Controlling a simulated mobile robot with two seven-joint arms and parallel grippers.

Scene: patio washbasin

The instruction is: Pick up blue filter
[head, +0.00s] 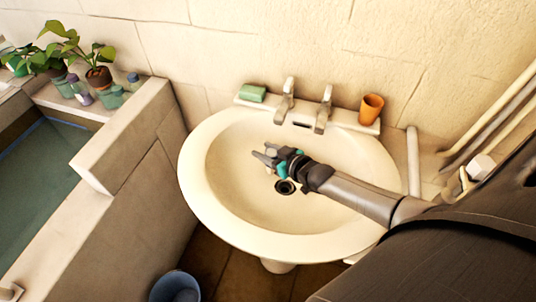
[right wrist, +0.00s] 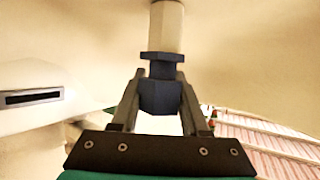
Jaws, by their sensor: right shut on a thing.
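In the right wrist view, the blue filter (right wrist: 160,97) is a dark blue faceted piece with a wider collar at its top. A pale cylinder (right wrist: 166,25) lines up directly beyond the collar; I cannot tell if it is joined to it. My right gripper (right wrist: 160,88) is shut on the filter, with one finger on each side. In the head view, my right gripper (head: 266,156) is over the washbasin bowl, a little above and left of the drain hole. The filter is too small to make out there. My left gripper is not in view.
The cream washbasin (head: 205,222) surrounds my right gripper. Two metal taps (head: 286,100) (head: 323,110), a green soap bar (head: 252,93) and an orange cup (head: 371,108) are along its back. Potted plants (head: 98,75) stand far left. A blue bucket (head: 174,287) is on the floor.

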